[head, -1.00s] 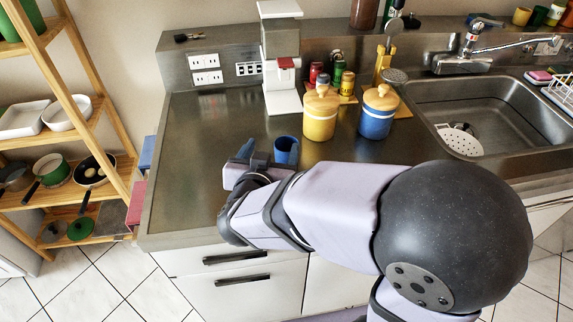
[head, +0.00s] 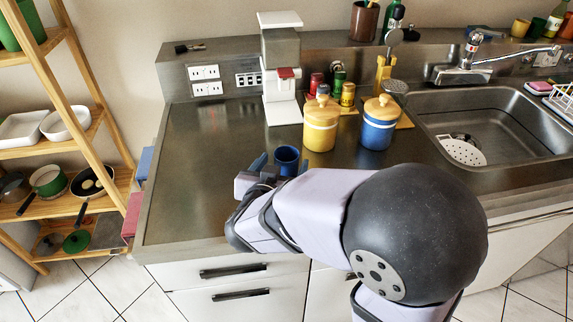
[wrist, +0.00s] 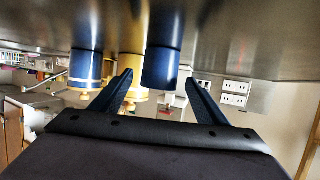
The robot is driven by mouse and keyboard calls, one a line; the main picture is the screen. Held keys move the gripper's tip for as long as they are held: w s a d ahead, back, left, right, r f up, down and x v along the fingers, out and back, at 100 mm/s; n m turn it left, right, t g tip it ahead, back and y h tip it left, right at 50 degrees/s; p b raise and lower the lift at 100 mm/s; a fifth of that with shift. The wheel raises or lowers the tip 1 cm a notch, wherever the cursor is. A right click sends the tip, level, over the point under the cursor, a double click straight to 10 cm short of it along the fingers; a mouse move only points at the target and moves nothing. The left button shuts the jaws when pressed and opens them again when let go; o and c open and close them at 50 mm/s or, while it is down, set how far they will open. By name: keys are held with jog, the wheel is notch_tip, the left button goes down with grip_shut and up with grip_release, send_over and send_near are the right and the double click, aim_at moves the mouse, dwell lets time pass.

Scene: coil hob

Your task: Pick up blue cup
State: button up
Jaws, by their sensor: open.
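The blue cup (head: 287,158) stands upright on the steel counter, in front of the yellow jar. My gripper (head: 281,166) is open and low over the counter at the cup's near side, partly hidden by my own arm. In the wrist view, which is upside down, the blue cup (wrist: 161,68) appears between the two dark blue fingers of my gripper (wrist: 159,76), just beyond their tips. I cannot tell whether a finger touches it.
A yellow jar (head: 320,128) and a blue jar (head: 380,126) with wooden lids stand behind and right of the cup. A white coffee machine (head: 281,88) stands behind them. The sink (head: 480,115) is at the right. The counter left of the cup is clear.

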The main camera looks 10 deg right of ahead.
aim_at(289, 153)
jog(key=shift+x, duration=1.85)
jog(key=shift+r, duration=0.1)
jog(key=shift+c, duration=0.4)
jog(key=c, duration=1)
jog(key=shift+c, duration=0.2)
jog(key=shift+r, duration=0.15)
